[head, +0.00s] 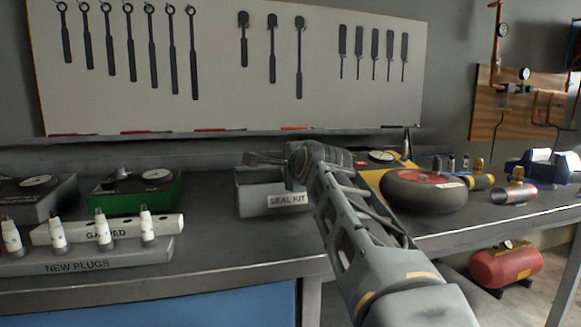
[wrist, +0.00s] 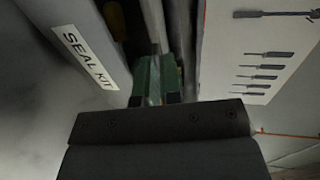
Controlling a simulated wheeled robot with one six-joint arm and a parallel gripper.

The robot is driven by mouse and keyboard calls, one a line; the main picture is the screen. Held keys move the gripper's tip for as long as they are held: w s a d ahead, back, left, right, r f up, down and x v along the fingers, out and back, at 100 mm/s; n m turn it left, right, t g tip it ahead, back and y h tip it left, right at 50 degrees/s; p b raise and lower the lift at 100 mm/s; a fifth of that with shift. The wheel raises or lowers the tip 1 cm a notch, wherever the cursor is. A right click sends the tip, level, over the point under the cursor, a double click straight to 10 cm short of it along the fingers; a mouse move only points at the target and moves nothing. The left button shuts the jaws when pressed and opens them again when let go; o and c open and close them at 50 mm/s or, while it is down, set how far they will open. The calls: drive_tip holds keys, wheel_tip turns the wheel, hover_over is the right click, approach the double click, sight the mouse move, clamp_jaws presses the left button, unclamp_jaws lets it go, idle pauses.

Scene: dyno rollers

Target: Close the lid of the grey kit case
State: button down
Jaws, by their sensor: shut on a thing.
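The grey kit case (head: 254,199), labelled SEAL KIT, sits on the bench in the middle of the head view. Its labelled wall (wrist: 70,30) is at the left of the wrist view, with a dark gap beyond it showing something yellow inside. The lid (wrist: 152,18) appears as a thin pale strip, apart from the labelled wall, so the case stands open. My gripper (wrist: 154,75) is shut on the lid's edge. In the head view my gripper (head: 262,159) is above the rear of the case, and my arm hides the case's right end.
A green-cased gauge (head: 140,195) and the plug racks (head: 100,257) stand left of the case. A dark round wheel-like object (head: 425,192) lies right of my arm. The tool board (head: 220,70) rises behind the bench. Some bare bench lies in front of the case.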

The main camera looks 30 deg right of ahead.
drive_tip(key=c, duration=1.2)
unclamp_jaws()
